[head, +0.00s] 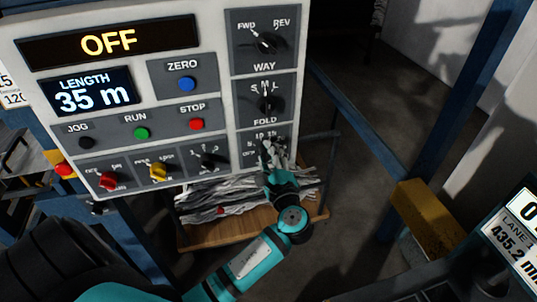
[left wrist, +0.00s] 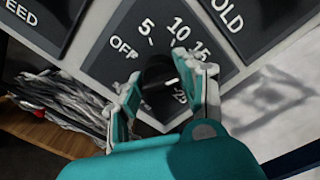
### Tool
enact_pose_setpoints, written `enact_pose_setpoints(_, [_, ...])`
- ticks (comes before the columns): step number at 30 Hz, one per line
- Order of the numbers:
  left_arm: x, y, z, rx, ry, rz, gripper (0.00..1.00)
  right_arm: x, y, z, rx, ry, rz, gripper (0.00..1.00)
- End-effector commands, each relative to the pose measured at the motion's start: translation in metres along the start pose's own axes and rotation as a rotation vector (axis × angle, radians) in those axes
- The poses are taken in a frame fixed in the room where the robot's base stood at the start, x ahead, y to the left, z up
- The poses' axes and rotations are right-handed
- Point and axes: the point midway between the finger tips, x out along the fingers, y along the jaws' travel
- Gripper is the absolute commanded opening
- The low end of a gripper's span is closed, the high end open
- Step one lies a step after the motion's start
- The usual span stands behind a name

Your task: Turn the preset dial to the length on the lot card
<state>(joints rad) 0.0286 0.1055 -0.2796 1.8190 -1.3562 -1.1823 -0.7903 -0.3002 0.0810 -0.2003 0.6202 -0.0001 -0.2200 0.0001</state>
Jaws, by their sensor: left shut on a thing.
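The control panel (head: 215,130) fills the upper left of the head view. The preset dial (left wrist: 158,72) is a dark knob at the panel's lower right corner. Its scale shows OFF, 5, 10, 15 and 25; other marks are hidden by my fingers. My left gripper (head: 270,158) is shut on this dial, and in the left wrist view its fingers (left wrist: 165,95) stand on either side of the knob. A pale line shows on the knob, but its exact setting is unclear. The top display (head: 108,42) reads OFF. No readable lot card shows.
The FOLD knob (head: 267,102) and WAY knob (head: 265,42) sit above the dial. ZERO, RUN and STOP buttons are to its left. Grey bundles (head: 210,198) lie on a wooden shelf (head: 200,237) below. A yellow block (head: 428,220) stands at right.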

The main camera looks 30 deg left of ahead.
Motion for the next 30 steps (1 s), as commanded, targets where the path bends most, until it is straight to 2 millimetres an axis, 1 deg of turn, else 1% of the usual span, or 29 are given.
enact_pose_setpoints(7, [-0.001, 0.001, -0.001, 0.0, 0.003, 0.001, 0.04, 0.0, -0.001, 0.0, 0.0, 0.0, -0.001, 0.57])
enact_pose_setpoints(8, [-0.001, 0.001, -0.001, 0.0, 0.003, 0.001, 0.4, 0.0, -0.001, 0.0, 0.0, 0.0, -0.001, 0.57])
enact_pose_setpoints(12, [-0.001, 0.001, -0.001, -0.001, 0.002, 0.001, 0.58, 0.0, -0.002, -0.001, 0.001, 0.001, -0.002, 0.57])
enact_pose_setpoints(13, [0.0, 0.001, -0.001, -0.001, 0.002, 0.001, 0.6, 0.0, -0.002, -0.001, 0.001, 0.001, -0.002, 0.57])
enact_pose_setpoints(20, [-0.001, 0.0, 0.0, -0.001, 0.001, 0.001, 0.6, 0.0, -0.001, -0.001, 0.001, 0.0, -0.001, 0.57])
enact_pose_setpoints(23, [-0.005, 0.001, -0.001, -0.001, 0.002, 0.002, 0.6, 0.0, 0.0, -0.001, 0.001, 0.001, 0.0, 0.57])
enact_pose_setpoints(26, [-0.018, 0.001, -0.001, -0.002, 0.003, 0.002, 0.6, 0.0, 0.0, -0.001, 0.001, 0.001, 0.0, 0.57])
enact_pose_setpoints(29, [-0.038, 0.001, -0.002, -0.002, 0.005, 0.003, 0.6, 0.0, 0.0, 0.0, 0.001, 0.0, 0.0, 0.57])
enact_pose_setpoints(30, [-0.048, 0.001, -0.002, -0.002, 0.005, 0.004, 0.6, 0.0, 0.0, 0.0, 0.001, 0.0, -0.001, 0.57])
